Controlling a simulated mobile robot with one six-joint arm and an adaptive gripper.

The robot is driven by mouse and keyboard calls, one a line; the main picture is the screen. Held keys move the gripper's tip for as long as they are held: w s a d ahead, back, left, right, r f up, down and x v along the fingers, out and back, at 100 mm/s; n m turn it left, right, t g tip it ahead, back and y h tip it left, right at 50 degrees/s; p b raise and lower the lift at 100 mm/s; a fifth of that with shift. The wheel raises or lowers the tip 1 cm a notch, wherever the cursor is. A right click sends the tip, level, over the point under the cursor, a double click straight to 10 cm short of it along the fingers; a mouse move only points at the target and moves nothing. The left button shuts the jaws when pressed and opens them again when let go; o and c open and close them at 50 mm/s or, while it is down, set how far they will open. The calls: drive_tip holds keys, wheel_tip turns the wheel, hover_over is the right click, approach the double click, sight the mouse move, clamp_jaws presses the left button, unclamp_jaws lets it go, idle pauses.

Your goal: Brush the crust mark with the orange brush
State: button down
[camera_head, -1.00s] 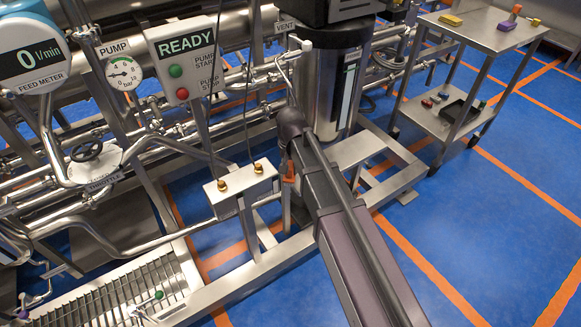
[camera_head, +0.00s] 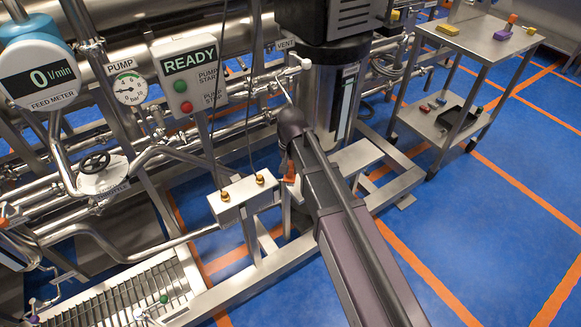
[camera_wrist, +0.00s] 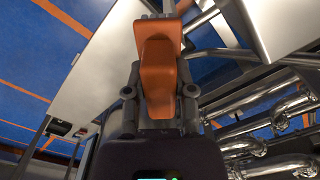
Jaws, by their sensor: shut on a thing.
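The orange brush (camera_wrist: 158,65) fills the upper middle of the wrist view, held between the two dark fingers of my gripper (camera_wrist: 160,97). My gripper is shut on it. In the head view a small orange part of the brush (camera_head: 290,172) shows past the far end of my arm, close to the steel skid; most of the gripper is hidden behind the arm there. I cannot make out the crust mark in either view.
A steel box with two brass fittings (camera_head: 240,197) stands left of my arm's end. A READY panel (camera_head: 190,75), pump gauge (camera_head: 130,88) and pipework lie behind. A steel trolley (camera_head: 478,38) stands at the right. Blue floor (camera_head: 470,240) is clear at lower right.

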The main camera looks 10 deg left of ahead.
sight(291, 163)
drive_tip(key=shift+r+p, duration=1.55)
